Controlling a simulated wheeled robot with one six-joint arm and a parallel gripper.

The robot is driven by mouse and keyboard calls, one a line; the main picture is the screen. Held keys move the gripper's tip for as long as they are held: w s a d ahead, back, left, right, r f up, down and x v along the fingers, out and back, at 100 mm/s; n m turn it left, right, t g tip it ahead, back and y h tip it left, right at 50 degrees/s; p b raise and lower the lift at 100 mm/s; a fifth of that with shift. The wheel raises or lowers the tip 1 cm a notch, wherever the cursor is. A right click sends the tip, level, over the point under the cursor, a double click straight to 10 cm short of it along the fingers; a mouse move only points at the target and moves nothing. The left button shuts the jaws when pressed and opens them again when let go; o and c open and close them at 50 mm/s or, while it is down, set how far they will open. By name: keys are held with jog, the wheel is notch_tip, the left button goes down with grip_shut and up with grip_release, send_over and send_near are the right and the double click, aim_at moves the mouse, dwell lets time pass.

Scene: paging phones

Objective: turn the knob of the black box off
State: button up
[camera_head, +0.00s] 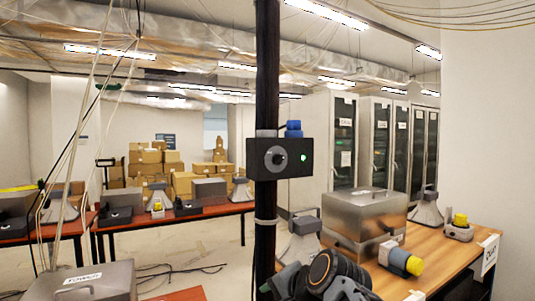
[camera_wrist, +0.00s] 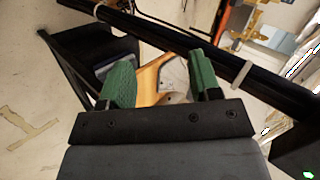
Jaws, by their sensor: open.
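The black box (camera_head: 296,170) is fixed to a dark vertical pole in the head view. Its round grey knob (camera_head: 275,156) is on the front face at left, and a small light on the right glows green. In the wrist view, the black box (camera_wrist: 296,152) shows at the lower right corner, cut off by the frame, and its knob is not seen there. My gripper (camera_wrist: 160,75) has two green-padded fingers set wide apart, with nothing held between them. It is apart from the box. In the head view my arm is low, right of the pole.
The pole (camera_head: 266,90) runs from ceiling to the frame's bottom. A wooden table (camera_head: 455,250) at right bears a metal box (camera_head: 365,215), grey cone-shaped devices and yellow-topped devices. Red tables (camera_head: 130,222) stand at left. A grey box (camera_head: 95,280) is at lower left, with hanging cables above.

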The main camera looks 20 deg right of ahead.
jog(key=w+d+r+m+t+p, duration=0.1)
jog(key=d+r+m+t, duration=0.2)
jog(key=r, duration=0.4)
jog(key=w+d+r+m+t, duration=0.15)
jog(key=r+m, duration=0.25)
jog(key=r, duration=0.4)
jog(key=m+t+p, duration=0.1)
jog(key=m+t, duration=0.3)
jog(key=m, duration=0.1)
send_near(280, 159)
jog(key=shift+m+h, duration=0.3)
jog(key=shift+h, duration=0.2)
jog(key=w+p, duration=0.1)
jog(key=w, duration=0.1)
jog(key=w+a+p, duration=0.1)
jog(key=w, duration=0.2)
jog(key=w+p, duration=0.2)
jog(key=w, duration=0.1)
jog(key=shift+w+a+r, duration=0.15)
jog(key=shift+w+a, duration=0.05)
jog(key=shift+w, duration=0.55)
jog(key=c, duration=0.9)
